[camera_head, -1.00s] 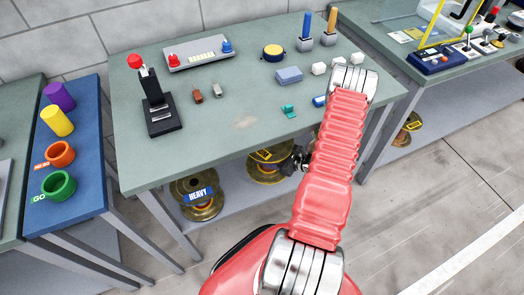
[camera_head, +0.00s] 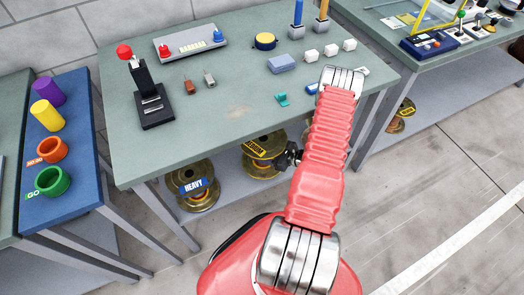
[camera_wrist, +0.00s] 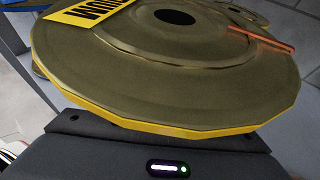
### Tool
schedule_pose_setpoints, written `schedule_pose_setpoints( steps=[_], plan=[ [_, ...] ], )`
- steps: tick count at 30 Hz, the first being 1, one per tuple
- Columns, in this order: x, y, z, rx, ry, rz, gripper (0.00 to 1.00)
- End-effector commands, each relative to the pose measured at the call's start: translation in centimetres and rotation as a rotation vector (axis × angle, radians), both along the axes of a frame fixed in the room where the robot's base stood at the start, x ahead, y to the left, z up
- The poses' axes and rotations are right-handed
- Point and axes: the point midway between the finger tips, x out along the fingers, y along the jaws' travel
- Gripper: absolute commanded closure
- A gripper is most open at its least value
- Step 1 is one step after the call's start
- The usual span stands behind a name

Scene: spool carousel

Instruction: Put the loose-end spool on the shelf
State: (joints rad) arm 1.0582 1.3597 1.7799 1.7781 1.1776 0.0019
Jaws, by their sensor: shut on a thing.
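The spool with the yellow label (camera_head: 262,171) is a flat brass-coloured disc under the bench, over the lower shelf (camera_head: 226,200). My gripper (camera_head: 284,159) is shut on its right edge. In the wrist view this spool (camera_wrist: 150,95) fills the top of the picture, with its yellow rim close against my gripper's dark body. An orange strand (camera_wrist: 262,40) lies across its upper right part, like a loose end. The fingertips are hidden there. I cannot tell whether the spool rests on the shelf or hangs above it.
A HEAVY-labelled spool (camera_head: 197,203) lies just left on the shelf. Another spool (camera_head: 402,117) shows at the right, past the bench legs. The bench top (camera_head: 235,110) overhangs the shelf and carries a lever, several blocks and pegs. Bare floor (camera_head: 420,200) lies at the right.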

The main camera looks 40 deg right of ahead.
Motion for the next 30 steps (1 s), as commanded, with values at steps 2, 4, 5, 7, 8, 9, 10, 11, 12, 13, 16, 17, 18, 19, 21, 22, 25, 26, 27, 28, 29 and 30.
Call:
schedule_pose_setpoints(
  steps=[2,4,5,7,8,9,10,11,12,13,16,17,18,19,21,22,25,26,27,28,29,30],
  plan=[
    [0.1,-0.1,-0.3,-0.001,-0.005,0.000,1.00],
    [0.1,0.0,-0.9,0.000,-0.005,0.001,1.00],
    [0.1,0.0,-1.2,-0.001,-0.004,0.001,1.00],
    [0.1,0.0,-1.9,0.000,-0.005,0.001,1.00],
    [0.1,0.0,-2.2,0.000,-0.005,0.001,1.00],
    [0.1,0.0,-2.6,0.000,-0.005,0.001,1.00],
    [0.1,0.0,-2.8,0.000,-0.005,0.001,1.00],
    [0.1,0.0,-3.0,-0.001,-0.006,0.001,1.00],
    [0.1,0.0,-3.3,-0.001,-0.006,0.001,1.00],
    [0.1,0.0,-3.4,-0.001,-0.006,0.001,1.00],
    [0.1,-0.1,-3.6,-0.001,-0.006,0.001,1.00],
    [0.1,-0.1,-3.7,-0.001,-0.006,0.001,1.00],
    [0.1,-0.1,-3.7,-0.001,-0.006,0.001,1.00],
    [0.1,-0.1,-3.6,-0.001,-0.006,0.001,1.00],
    [0.1,-0.1,-3.6,-0.001,-0.006,0.001,1.00],
    [0.1,-0.1,-3.6,-0.001,-0.006,0.001,1.00],
    [0.1,-0.1,-3.7,-0.001,-0.006,0.001,1.00],
    [0.1,-0.1,-3.7,-0.001,-0.006,0.001,1.00],
    [0.1,0.0,-3.8,-0.001,-0.006,0.001,1.00],
    [0.1,0.0,-3.8,-0.001,-0.006,0.001,1.00],
    [0.0,0.1,-4.0,0.000,0.000,0.001,0.38],
    [0.0,0.1,-4.0,0.000,0.000,0.001,0.35]
  ],
)
